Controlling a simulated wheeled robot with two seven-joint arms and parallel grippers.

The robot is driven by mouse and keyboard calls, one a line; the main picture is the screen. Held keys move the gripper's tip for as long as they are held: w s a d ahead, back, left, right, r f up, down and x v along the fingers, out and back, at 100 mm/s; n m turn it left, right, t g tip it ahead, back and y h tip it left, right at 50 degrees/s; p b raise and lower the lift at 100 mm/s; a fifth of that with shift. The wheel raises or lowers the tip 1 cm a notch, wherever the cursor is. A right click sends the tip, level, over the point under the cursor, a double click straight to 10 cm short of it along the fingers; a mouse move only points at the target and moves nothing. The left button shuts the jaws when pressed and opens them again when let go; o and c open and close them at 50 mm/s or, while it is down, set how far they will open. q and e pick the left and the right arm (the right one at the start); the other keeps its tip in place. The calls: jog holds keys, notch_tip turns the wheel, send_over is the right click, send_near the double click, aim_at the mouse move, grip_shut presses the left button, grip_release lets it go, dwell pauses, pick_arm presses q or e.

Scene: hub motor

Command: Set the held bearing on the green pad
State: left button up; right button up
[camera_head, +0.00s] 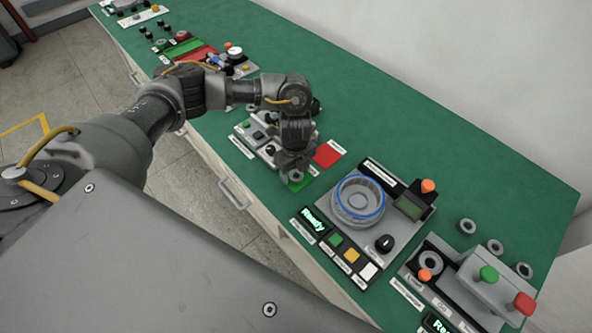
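My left gripper (296,168) reaches down over the small green pad (302,186) on the bench. A small grey ring, the bearing (296,177), shows at its fingertips, over the pad. The fingers appear closed on the bearing. I cannot tell whether the bearing touches the pad or hangs just above it. The gripper and bearing hide part of the pad. A red pad (328,154) lies just behind and to the right of the green one. My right gripper is not in view.
Right of the pads stands a grey station with a blue-rimmed round hub (359,201) and a "Ready" display (314,221). Several loose rings (467,226) lie farther right, near a press-like station (490,283). The green bench top behind is clear.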

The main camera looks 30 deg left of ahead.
pick_arm(q)
jog(key=shift+r, duration=0.25)
notch_tip(320, 180, up, 12)
dwell(0.5)
jog(key=shift+d+f, duration=0.1)
jog(key=shift+f, duration=0.05)
dwell(0.3)
